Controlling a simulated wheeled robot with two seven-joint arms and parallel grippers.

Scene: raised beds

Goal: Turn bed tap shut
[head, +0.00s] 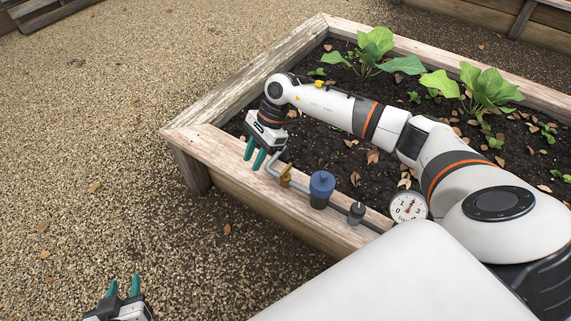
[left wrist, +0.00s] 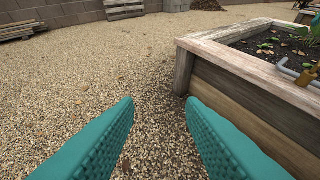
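The bed tap (head: 286,175) is a small brass-coloured valve on a grey pipe along the near plank of the raised bed. It shows partly in the left wrist view (left wrist: 306,77) at the right edge. My right gripper (head: 255,159) points down over the plank, left of the tap and apart from it, near the bent pipe end. Its teal fingers look slightly parted with nothing between them. My left gripper (head: 123,287) is low over the gravel, away from the bed. Its fingers are wide apart and empty in the left wrist view (left wrist: 160,135).
Along the pipe are a blue-capped fitting (head: 321,188), a dark knob (head: 356,212) and a round gauge (head: 408,207). The wooden bed rim (head: 235,165) surrounds soil with leafy plants (head: 485,88). Open gravel (head: 100,130) lies left of the bed.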

